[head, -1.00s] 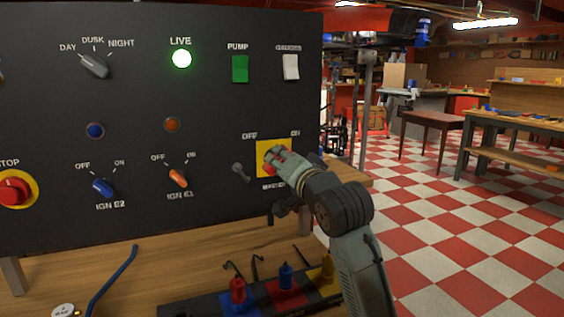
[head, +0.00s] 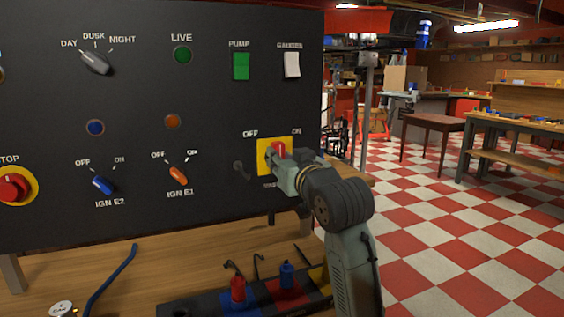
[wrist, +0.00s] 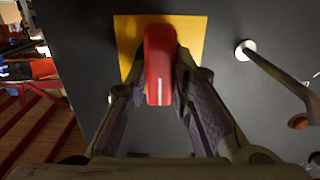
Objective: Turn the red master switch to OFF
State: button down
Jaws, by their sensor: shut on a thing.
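The red master switch (head: 279,149) sits on a yellow plate (head: 263,146) at the lower right of the black panel, under the OFF and ON labels. My gripper (head: 277,160) is at the switch and hides part of it and the lettering below. In the wrist view the red handle (wrist: 159,62) stands between my two fingers, which are shut on its sides, in front of the yellow plate (wrist: 192,35). A white line marks the handle's near end. Which label the handle points to is hard to tell. The LIVE lamp (head: 183,55) is dark.
A rack with coloured plugs (head: 238,289) lies on the bench below my arm. Open checkered floor lies to the right.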

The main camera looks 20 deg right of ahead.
jog(key=n+b, duration=0.2)
jog(key=n, duration=0.6)
jog(key=shift+a+f+n, duration=0.1)
jog(key=shift+a+n, duration=0.05)
jog(key=shift+n, duration=0.25)
dwell(0.4)
jog(key=c, duration=1.4)
grip_release()
jog(key=shift+s, duration=0.15)
jog(key=s, duration=1.1)
jog(key=shift+s+d, duration=0.2)
jog(key=shift+s, duration=0.2)
